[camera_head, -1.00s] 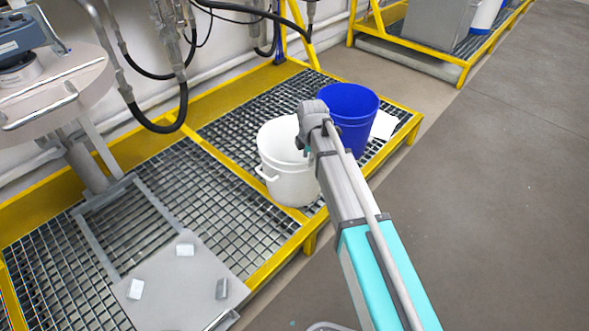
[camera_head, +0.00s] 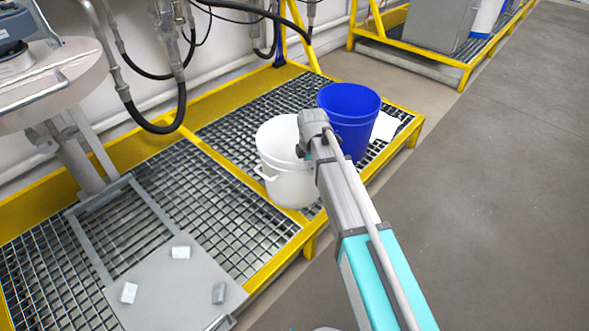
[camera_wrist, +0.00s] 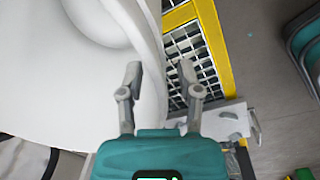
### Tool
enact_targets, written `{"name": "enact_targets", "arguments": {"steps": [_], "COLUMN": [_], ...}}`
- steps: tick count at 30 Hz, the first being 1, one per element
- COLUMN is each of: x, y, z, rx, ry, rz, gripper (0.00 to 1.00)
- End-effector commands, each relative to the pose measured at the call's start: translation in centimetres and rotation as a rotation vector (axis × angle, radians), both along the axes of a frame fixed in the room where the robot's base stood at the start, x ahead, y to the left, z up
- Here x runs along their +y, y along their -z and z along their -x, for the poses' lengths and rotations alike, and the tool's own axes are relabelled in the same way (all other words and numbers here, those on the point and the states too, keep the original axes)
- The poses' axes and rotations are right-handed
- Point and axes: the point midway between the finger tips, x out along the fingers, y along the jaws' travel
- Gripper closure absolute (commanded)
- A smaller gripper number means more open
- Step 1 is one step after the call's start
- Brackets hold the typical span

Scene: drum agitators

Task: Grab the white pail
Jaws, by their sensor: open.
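The white pail (camera_head: 285,185) stands upright and open-topped on the metal grating, with a side handle facing left. My arm's end is at its right rim and hides part of that side in the head view. In the wrist view the pail (camera_wrist: 60,80) fills the left side, with its curved rim running down the middle. My gripper (camera_wrist: 160,72) is open. Its left finger shows over the pail and its right finger outside the rim, over the grating. The rim's edge shows between the fingers; I cannot tell whether either finger touches it.
A blue pail (camera_head: 349,110) stands just behind and right of the white one, close to my arm. A yellow frame (camera_head: 275,262) edges the grating. A mixer stand (camera_head: 65,85) and hoses are at left. Clear grey floor (camera_head: 500,190) lies to the right.

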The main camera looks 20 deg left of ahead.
Motion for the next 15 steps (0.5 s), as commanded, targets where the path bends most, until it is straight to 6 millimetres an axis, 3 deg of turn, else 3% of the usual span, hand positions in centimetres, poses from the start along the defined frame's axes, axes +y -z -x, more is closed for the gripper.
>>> {"name": "enact_targets", "arguments": {"steps": [9, 15], "x": [0.0, 0.0], "y": [0.0, 0.0], "z": [0.0, 0.0], "rx": [0.0, 0.0], "ry": [0.0, 0.0], "rz": [0.0, 0.0], "gripper": [0.56, 0.93]}}
